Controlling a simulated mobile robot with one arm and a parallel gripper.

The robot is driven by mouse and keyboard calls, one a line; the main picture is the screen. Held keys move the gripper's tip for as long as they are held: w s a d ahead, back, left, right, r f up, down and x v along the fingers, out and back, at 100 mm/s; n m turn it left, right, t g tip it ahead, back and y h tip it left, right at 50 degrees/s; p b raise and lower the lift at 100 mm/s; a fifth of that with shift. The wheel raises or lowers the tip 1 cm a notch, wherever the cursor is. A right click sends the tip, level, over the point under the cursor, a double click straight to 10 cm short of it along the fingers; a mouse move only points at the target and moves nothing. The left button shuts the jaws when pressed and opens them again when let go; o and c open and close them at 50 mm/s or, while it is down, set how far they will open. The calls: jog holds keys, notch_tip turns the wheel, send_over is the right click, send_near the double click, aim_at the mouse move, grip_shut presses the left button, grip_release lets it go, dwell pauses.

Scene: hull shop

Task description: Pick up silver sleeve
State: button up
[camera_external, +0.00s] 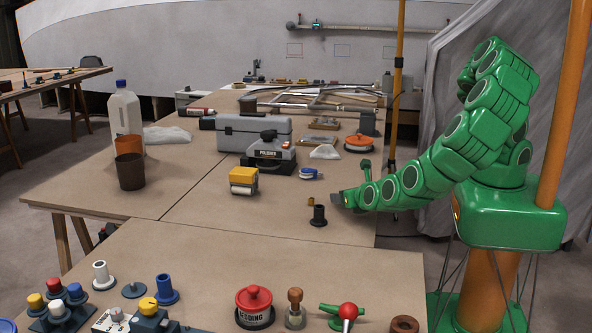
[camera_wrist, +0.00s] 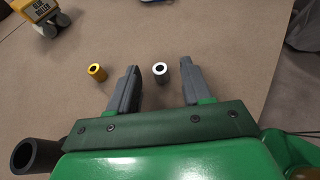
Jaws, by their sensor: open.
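The silver sleeve (camera_wrist: 160,73) is a short, pale metal tube with a dark bore on the brown table. In the wrist view it shows between the two grey fingertips of my gripper (camera_wrist: 161,66), with a gap on each side. My gripper is open and empty. In the external view my gripper (camera_external: 338,198) is low over the table's right side, and I cannot make out the silver sleeve there.
A yellow sleeve (camera_wrist: 97,72) stands just left of my left finger. A black flanged tube (camera_external: 318,216) stands nearby, also partly visible in the wrist view (camera_wrist: 36,157). A yellow block-shaped device (camera_external: 243,181) is farther left. The table between them is clear.

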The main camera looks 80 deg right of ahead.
jog(key=shift+w+d+f, duration=0.25)
jog(key=shift+w+d, duration=0.05)
jog(key=shift+d, duration=0.1)
grip_shut()
jog(key=shift+r, duration=0.15)
notch_tip(320, 180, up, 10)
dwell(0.9)
